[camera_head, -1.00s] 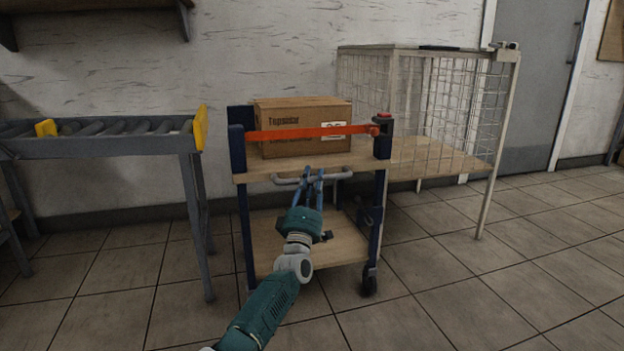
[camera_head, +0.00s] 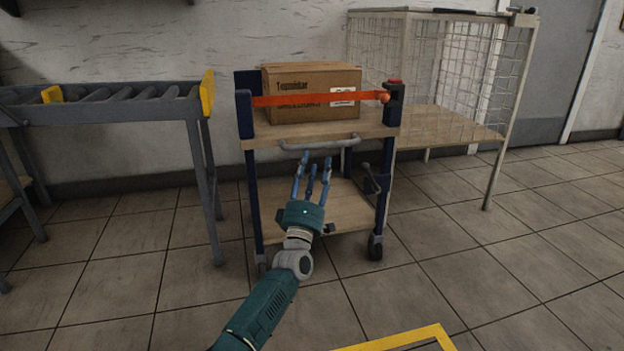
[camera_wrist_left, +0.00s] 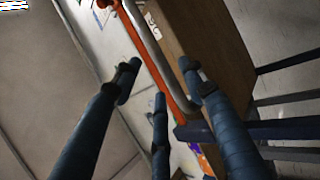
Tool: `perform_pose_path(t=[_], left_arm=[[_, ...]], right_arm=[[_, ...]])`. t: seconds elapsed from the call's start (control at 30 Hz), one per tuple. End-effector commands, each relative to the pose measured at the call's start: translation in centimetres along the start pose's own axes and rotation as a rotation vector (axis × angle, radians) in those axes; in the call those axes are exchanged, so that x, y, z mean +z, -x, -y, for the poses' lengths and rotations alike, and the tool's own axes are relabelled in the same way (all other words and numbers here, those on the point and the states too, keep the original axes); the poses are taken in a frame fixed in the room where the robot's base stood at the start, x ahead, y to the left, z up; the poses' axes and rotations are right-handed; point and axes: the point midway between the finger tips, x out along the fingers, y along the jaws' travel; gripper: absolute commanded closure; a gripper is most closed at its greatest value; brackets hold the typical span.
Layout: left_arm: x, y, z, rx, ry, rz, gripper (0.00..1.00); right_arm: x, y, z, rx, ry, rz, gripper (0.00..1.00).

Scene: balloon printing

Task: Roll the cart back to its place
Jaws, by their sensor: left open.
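The cart (camera_head: 257,187) has a dark blue frame, two wooden shelves and castors, and stands between the roller conveyor and the mesh cage. A cardboard box (camera_head: 290,78) sits on its top shelf behind an orange bar (camera_head: 315,99). A grey handle (camera_head: 320,143) runs along its front edge; it also shows in the left wrist view (camera_wrist_left: 150,42). My left gripper (camera_head: 312,165) is open and empty, its fingers spread in front of the cart just below the handle and apart from it. My right gripper is not in view.
The roller conveyor (camera_head: 100,112) with yellow end stops stands at the left. The mesh cage (camera_head: 450,75) stands at the right, close to the cart. A yellow floor marking (camera_head: 395,338) shows at the bottom. The tiled floor in front is otherwise clear.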

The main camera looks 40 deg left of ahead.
Motion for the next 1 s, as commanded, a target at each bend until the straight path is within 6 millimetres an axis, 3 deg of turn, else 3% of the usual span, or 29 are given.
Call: perform_pose_path(t=[0.1, 0.3, 0.87, 1.0], left_arm=[[-0.1, 2.2, 0.1, -0.002, 0.0, 0.0, 0.58], [-0.1, 3.9, 0.0, -0.001, 0.0, -0.001, 0.58], [-0.1, 4.1, 0.0, 0.0, 0.0, -0.001, 0.58], [0.6, 4.3, -1.8, 0.025, -0.026, 0.012, 0.58]], right_arm=[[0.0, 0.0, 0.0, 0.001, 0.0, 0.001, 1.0], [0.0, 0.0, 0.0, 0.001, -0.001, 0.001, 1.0], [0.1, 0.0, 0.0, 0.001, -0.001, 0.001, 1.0], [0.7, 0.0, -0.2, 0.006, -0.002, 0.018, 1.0]])
